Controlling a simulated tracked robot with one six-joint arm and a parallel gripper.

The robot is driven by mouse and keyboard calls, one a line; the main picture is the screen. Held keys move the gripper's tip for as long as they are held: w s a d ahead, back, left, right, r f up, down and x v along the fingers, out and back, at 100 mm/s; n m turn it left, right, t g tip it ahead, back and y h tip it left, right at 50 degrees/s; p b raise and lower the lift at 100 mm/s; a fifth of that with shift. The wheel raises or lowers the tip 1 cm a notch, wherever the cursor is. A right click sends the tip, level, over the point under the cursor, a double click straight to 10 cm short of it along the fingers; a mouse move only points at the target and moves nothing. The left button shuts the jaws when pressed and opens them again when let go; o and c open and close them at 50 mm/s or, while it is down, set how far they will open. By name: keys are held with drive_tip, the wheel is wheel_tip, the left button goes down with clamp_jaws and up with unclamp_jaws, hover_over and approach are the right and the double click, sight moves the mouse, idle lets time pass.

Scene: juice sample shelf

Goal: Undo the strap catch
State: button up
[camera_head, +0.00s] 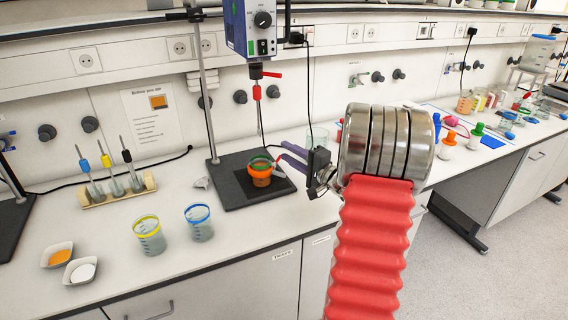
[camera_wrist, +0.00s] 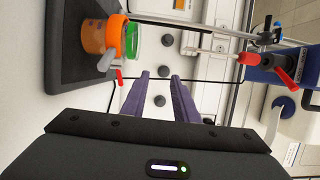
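A beaker (camera_head: 259,159) with a green rim band stands on the black stand plate. An orange strap (camera_head: 260,180) runs around it. A grey catch (camera_head: 279,172) sits on the strap's right side; it also shows as a grey lever in the wrist view (camera_wrist: 106,61), beside the orange strap (camera_wrist: 93,37) and the green band (camera_wrist: 131,40). I cannot tell whether the catch is fastened. My gripper (camera_head: 281,151) has two purple fingers, apart and empty, just right of the beaker. In the wrist view my gripper (camera_wrist: 160,76) points past the beaker, not touching the catch.
The stand's black plate (camera_head: 236,192) carries an upright rod (camera_head: 206,110) on its left. A stirrer motor (camera_head: 250,28) with a red-handled part hangs above the beaker. Two beakers (camera_head: 149,235) (camera_head: 199,222) stand front left. Bench space in front of the plate is clear.

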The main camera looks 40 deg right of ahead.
drive_tip(key=d, duration=0.2)
drive_tip(key=s+d+m+h, duration=0.1)
drive_tip(key=shift+d+f, duration=0.1)
drive_tip(key=shift+f, duration=0.3)
drive_tip(key=shift+f, duration=0.15)
approach(278, 160)
drive_tip(key=shift+w+d+f, duration=0.35)
drive_tip(key=shift+d+f, duration=0.2)
drive_tip(key=w, duration=0.6)
drive_tip(key=shift+w+d+r, duration=0.1)
drive_tip(key=shift+w+r, duration=0.05)
drive_tip(key=shift+r, duration=0.1)
drive_tip(key=shift+w+r, duration=0.1)
drive_tip(key=shift+w, duration=0.5)
drive_tip(key=shift+c, duration=0.3)
clamp_jaws()
